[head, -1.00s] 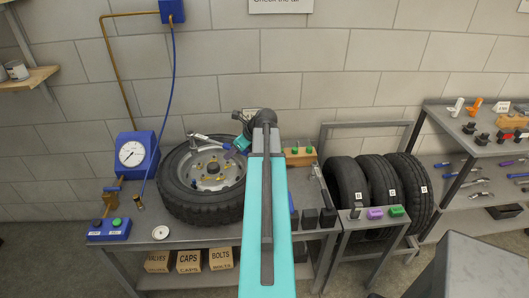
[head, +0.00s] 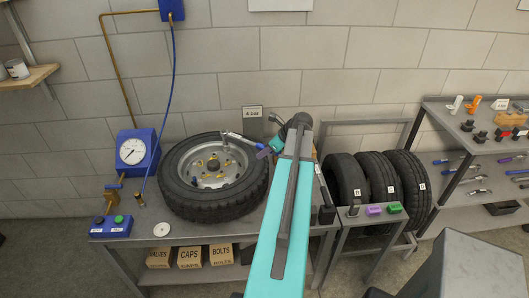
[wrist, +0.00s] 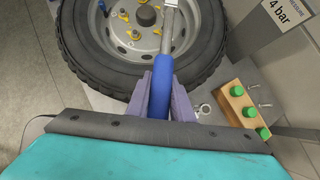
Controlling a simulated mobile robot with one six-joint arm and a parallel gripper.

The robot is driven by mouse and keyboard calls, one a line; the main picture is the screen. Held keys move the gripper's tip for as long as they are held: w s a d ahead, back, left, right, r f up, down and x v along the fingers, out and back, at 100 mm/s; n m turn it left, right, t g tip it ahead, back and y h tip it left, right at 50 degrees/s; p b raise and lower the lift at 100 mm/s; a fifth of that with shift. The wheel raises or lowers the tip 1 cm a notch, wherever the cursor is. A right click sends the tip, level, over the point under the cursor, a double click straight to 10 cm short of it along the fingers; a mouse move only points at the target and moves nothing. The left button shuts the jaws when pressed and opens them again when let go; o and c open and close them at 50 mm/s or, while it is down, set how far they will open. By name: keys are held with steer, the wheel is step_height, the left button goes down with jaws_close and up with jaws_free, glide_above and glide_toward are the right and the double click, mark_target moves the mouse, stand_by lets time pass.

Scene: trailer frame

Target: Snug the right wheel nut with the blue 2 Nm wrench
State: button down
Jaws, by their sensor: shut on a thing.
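My gripper (head: 264,153) is shut on the blue handle of the wrench (wrist: 160,92), with its purple fingers on both sides of the handle. In the head view the wrench's metal end (head: 232,136) points left over the upper right side of the wheel (head: 183,203). In the wrist view the shaft runs up across the tyre and rim and leaves the frame, so its tip is hidden there. I cannot tell whether the wrench touches a nut.
A wooden block with green-topped pegs (wrist: 237,103) lies right of my gripper, near the 4 bar sign (wrist: 284,14). A gauge on a blue box (head: 136,153) stands left of the wheel. Several tyres (head: 376,182) stand in a rack to the right.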

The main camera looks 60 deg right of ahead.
steer(key=shift+f, duration=0.15)
steer(key=shift+f+b, duration=1.9)
steer(key=shift+f, duration=0.25)
steer(key=shift+p, duration=0.3)
steer(key=shift+f+b, duration=0.3)
steer(key=shift+f, duration=0.85)
steer(key=c, duration=2.1)
jaws_free()
jaws_close()
steer(key=shift+s, duration=0.1)
